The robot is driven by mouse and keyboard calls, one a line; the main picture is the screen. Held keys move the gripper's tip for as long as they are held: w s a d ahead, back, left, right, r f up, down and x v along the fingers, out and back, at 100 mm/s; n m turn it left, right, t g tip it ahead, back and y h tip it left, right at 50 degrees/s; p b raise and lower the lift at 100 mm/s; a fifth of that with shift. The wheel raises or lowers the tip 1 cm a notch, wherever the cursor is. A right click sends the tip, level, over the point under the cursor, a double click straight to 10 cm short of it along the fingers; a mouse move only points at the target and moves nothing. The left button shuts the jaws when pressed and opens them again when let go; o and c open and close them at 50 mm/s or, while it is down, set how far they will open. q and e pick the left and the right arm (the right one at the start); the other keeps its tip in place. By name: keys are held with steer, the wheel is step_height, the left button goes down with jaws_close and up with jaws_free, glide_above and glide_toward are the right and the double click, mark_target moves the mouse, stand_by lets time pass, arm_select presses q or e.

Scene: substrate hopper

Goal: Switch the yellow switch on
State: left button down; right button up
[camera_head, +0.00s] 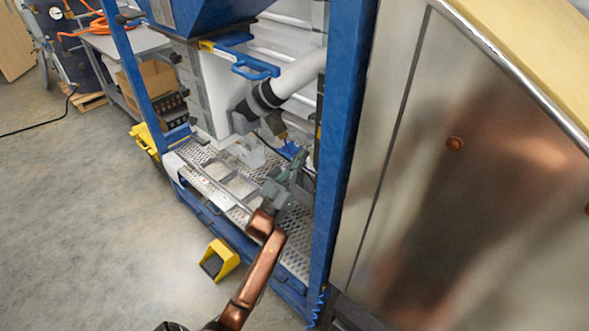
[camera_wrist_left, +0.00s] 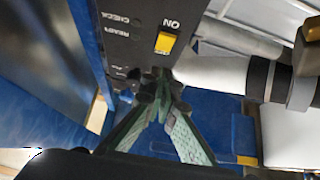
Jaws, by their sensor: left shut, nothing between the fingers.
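The yellow switch (camera_wrist_left: 166,43) is a small yellow rocker on a dark panel (camera_wrist_left: 140,25) in the left wrist view. The word ON beside it appears upside down. I cannot tell which way the rocker is set. My left gripper (camera_wrist_left: 160,84) is shut and empty, its fingertips just below the switch in that view; whether they touch the panel is unclear. In the head view, my left gripper (camera_head: 296,165) reaches into the blue-framed machine beside its right post. The switch cannot be made out there. My right gripper is not in view.
A thick blue post (camera_head: 341,140) stands close to the right of my left gripper. A white pipe with a black band (camera_head: 265,95) lies above it. A perforated metal deck (camera_head: 235,185) is below. A yellow foot pedal (camera_head: 220,260) sits on the floor.

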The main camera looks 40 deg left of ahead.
arm_select(q)
steer(key=w, duration=0.4)
steer(key=w+r+b, duration=0.1)
steer(key=w, duration=0.1)
steer(key=shift+d, duration=0.25)
